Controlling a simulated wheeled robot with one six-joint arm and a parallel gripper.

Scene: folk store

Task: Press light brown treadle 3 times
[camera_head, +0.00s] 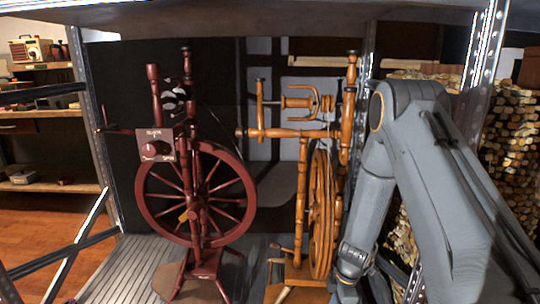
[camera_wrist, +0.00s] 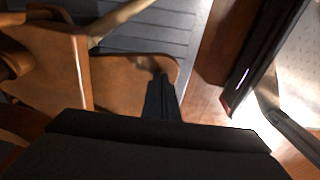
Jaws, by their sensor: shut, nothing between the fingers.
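A light brown spinning wheel (camera_head: 318,215) stands right of centre in the head view. Its light brown treadle (camera_head: 290,292) is low at the bottom edge, partly cut off. In the wrist view, a flat light brown board with a rounded end, seemingly this treadle (camera_wrist: 130,78), lies across the left and middle. My gripper (camera_wrist: 162,82) is shut and empty, with its dark tips overlapping the board's rounded end. I cannot tell whether they touch it. In the head view my arm comes down at the right, and the fingertips are not clearly seen.
Metal shelf posts (camera_head: 484,45) frame the bay, with a shelf (camera_head: 220,18) overhead. Stacked logs (camera_head: 515,140) are at the right. The ribbed grey floor (camera_head: 125,270) is clear at left.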

